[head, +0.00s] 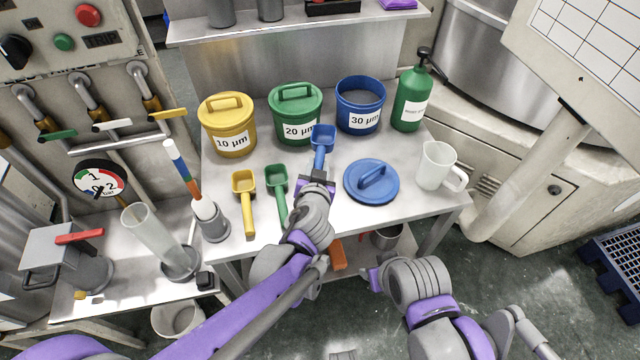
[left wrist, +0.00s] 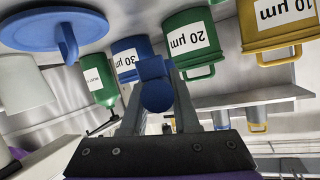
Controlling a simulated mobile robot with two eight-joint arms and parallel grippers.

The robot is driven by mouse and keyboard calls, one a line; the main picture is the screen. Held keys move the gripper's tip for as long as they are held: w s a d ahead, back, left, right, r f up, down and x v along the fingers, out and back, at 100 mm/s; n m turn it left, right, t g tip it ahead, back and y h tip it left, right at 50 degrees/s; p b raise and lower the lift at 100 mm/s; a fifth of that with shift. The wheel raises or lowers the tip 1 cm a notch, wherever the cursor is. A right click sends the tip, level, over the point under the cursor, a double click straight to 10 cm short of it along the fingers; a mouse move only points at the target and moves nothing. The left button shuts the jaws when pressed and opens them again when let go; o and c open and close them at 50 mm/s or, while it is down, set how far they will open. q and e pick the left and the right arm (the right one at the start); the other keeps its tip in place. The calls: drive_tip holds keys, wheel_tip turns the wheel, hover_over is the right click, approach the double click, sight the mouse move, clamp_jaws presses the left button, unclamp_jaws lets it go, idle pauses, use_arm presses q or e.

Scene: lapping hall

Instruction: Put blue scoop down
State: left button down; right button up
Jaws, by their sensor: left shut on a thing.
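The blue scoop (head: 323,137) is held up over the table by my left gripper (head: 318,178), its bowl in front of the green and blue tubs. In the left wrist view the blue scoop (left wrist: 155,92) sits between the fingers of my left gripper (left wrist: 158,108), which is shut on it. The blue tub (head: 360,108), labelled 30 µm, is open with dark contents. Its blue lid (head: 371,182) lies on the table to the right of the gripper. My right gripper (head: 373,278) is low in front of the table; its fingers are too unclear to read.
A yellow scoop (head: 244,200) and a green scoop (head: 279,190) lie left of my left gripper. The lidded yellow tub (head: 230,138) and green tub (head: 296,125), a green bottle (head: 410,98) and a clear jug (head: 436,165) stand on the steel table (head: 408,212).

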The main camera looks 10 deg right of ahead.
use_arm(q)
drive_tip(key=f, duration=0.3)
drive_tip(key=f+b, duration=0.1)
drive_tip(key=f, duration=0.1)
drive_tip(key=shift+s+d+f, duration=0.1)
drive_tip(key=shift+d+f, duration=0.05)
drive_tip(key=shift+d, duration=0.25)
drive_tip(key=shift+a+f+b, duration=0.1)
drive_tip(key=shift+f+b, duration=0.3)
drive_tip(key=shift+f, duration=1.9)
drive_tip(key=shift+f, duration=0.1)
drive_tip(key=c, duration=0.7)
unclamp_jaws()
drive_tip(key=shift+o, duration=0.2)
drive_tip(key=v, duration=1.2)
drive_tip(key=shift+a+p, duration=0.1)
drive_tip(key=shift+p, duration=0.3)
